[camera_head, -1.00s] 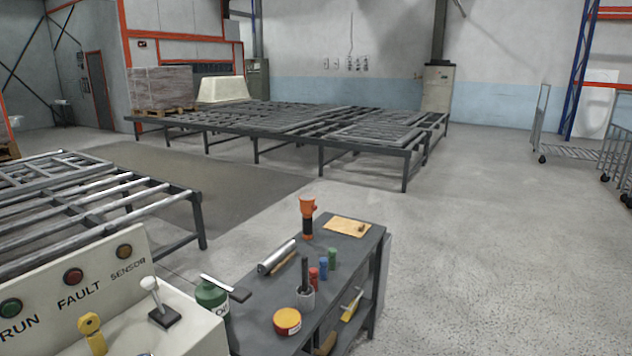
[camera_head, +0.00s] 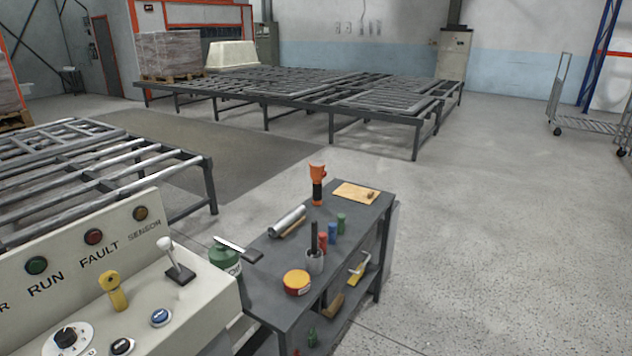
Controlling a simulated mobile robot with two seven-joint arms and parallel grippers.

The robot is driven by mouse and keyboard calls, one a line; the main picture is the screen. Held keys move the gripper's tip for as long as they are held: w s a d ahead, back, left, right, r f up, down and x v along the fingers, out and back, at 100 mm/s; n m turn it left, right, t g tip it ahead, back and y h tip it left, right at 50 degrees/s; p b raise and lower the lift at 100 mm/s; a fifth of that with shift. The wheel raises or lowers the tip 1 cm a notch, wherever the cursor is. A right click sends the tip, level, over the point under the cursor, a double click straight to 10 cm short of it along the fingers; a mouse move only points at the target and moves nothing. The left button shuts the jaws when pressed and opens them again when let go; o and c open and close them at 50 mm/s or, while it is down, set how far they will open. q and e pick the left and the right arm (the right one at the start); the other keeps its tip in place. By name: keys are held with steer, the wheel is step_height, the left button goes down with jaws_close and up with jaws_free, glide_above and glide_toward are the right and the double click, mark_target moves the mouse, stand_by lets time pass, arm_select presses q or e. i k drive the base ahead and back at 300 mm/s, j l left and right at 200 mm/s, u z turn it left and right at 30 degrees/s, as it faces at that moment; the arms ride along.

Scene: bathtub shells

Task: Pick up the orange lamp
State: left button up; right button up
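Neither of my grippers shows in the head view.
A control panel (camera_head: 110,255) stands left. Open floor (camera_head: 490,230) lies right.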

mark_target(317, 167)
steer(key=i+u, duration=0.1)
steer(key=u, duration=0.55)
steer(key=i+l+u, duration=0.15)
steer(key=l+u, duration=0.25)
steer(key=i+l+u, duration=0.1)
steer(key=l+u, duration=0.25)
steer(key=i+l+u, duration=0.15)
steer(key=l, duration=0.3)
steer(key=l+u, duration=0.2)
steer(key=l, duration=0.3)
steer(key=l+u, duration=0.25)
steer(key=l, duration=3.35)
